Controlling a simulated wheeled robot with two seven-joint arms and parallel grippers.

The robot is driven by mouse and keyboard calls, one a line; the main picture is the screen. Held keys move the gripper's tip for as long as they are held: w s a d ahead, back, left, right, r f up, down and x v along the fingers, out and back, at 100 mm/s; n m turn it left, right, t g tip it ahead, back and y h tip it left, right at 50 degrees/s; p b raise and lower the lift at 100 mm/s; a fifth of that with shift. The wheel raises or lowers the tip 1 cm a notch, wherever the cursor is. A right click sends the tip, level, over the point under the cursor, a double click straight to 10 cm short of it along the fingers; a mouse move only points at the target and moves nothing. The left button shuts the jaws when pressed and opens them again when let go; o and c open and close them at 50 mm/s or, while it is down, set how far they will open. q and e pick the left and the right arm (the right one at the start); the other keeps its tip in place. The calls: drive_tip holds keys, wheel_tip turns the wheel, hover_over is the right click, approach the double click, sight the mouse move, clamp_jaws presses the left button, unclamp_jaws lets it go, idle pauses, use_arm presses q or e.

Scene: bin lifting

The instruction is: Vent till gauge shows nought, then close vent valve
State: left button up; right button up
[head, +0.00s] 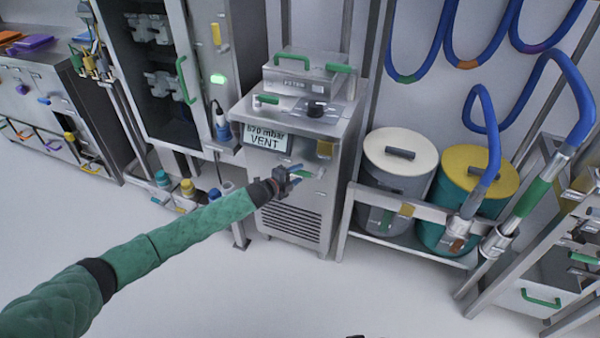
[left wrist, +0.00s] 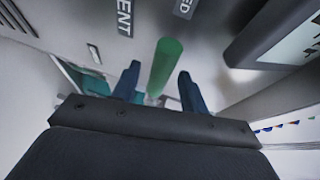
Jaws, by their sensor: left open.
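A grey machine cabinet (head: 297,215) stands in the middle of the head view. Its white gauge display (head: 266,137) reads a number in mbar, its first digit unclear and ending in 20, above the word VENT. A green valve handle (head: 310,173) sits on the cabinet front below the display. My left gripper (head: 292,174) is at this handle with its jaws open. In the left wrist view the green handle (left wrist: 165,65) shows between and beyond the two blue fingertips (left wrist: 157,80), with visible gaps. Labels ending in ENT (left wrist: 124,18) and ED (left wrist: 184,8) show beside it.
A lidded box (head: 305,75) and another green handle (head: 266,99) are on the cabinet top. An open dark chamber (head: 160,75) stands left. Two lidded drums (head: 400,150) sit in a rack at right, under blue hoses (head: 480,100). The floor in front is clear.

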use_arm(q)
drive_tip(key=shift+x, duration=1)
clamp_jaws()
drive_tip(key=shift+f, duration=0.15)
